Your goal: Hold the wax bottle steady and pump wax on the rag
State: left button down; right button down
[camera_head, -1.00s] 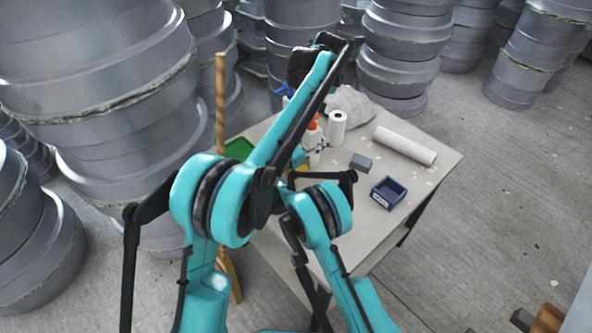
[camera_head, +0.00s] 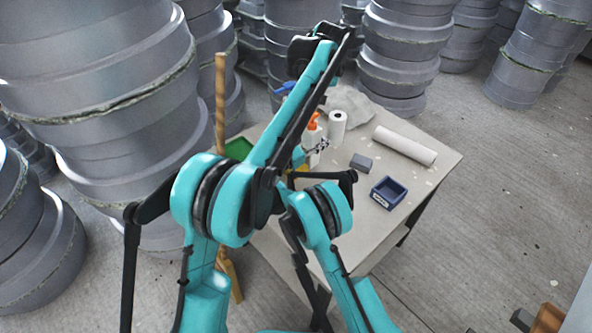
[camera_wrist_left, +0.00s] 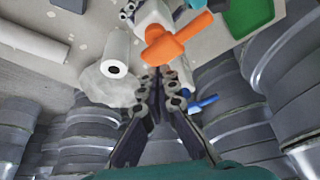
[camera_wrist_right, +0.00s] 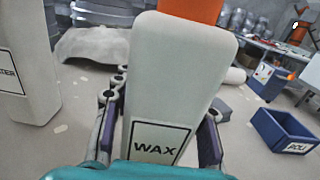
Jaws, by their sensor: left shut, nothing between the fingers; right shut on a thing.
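The white wax bottle (camera_wrist_right: 165,85) with its WAX label fills the middle of the right wrist view. It stands upright with an orange pump (camera_head: 314,120) on top. My right gripper (camera_wrist_right: 162,115) is shut around the bottle's sides. My left gripper (camera_wrist_left: 158,80) is shut and empty. In the left wrist view its fingertips point toward the orange pump head (camera_wrist_left: 175,40), with no clear contact. In the head view my left arm covers part of the bottle area. The grey-white rag (camera_head: 352,104) lies crumpled behind the bottle and also shows in the right wrist view (camera_wrist_right: 92,45).
A white roll (camera_head: 337,126) stands by the rag, and a long roll (camera_head: 405,145) lies to the right. A grey block (camera_head: 361,162) and a blue bin (camera_head: 388,193) are on the table. Another white bottle (camera_wrist_right: 25,70) stands left. Stacked grey moulds (camera_head: 120,110) surround the table.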

dwell(0.3)
pick_arm(q)
jog(key=shift+r, duration=3)
pick_arm(e)
jog(key=c, duration=0.8)
grip_release()
jog(key=shift+o, duration=0.2)
